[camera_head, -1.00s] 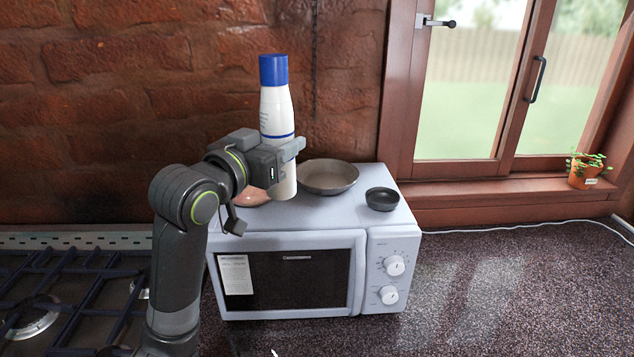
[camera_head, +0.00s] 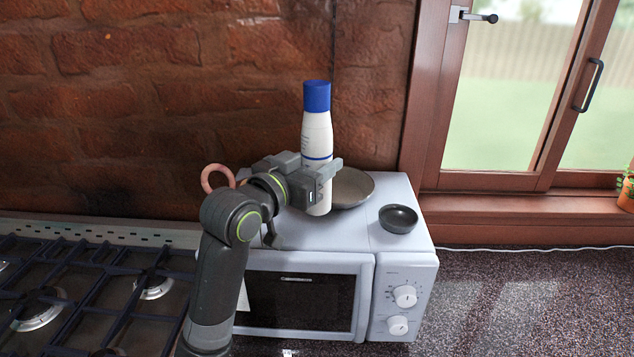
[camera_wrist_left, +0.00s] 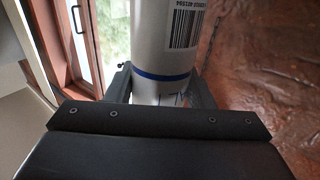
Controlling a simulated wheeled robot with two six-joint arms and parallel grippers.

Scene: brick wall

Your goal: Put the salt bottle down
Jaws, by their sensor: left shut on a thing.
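The salt bottle (camera_head: 317,135) is white with a blue cap and a blue stripe, and it stands upright at the top of the microwave (camera_head: 390,262). My left gripper (camera_head: 322,180) is shut around its lower part. The bottle's base shows just below the fingers, over the microwave's top; I cannot tell whether it touches. In the left wrist view the bottle (camera_wrist_left: 162,40), with a barcode, sits between the two fingers (camera_wrist_left: 160,88). My right gripper is not in view.
A shallow grey pan (camera_head: 352,187) is right behind the bottle, and a small dark bowl (camera_head: 398,218) is at the right of the microwave's top. A pinkish ring-shaped thing (camera_head: 217,178) shows behind my arm. A gas hob (camera_head: 80,290) is at the left.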

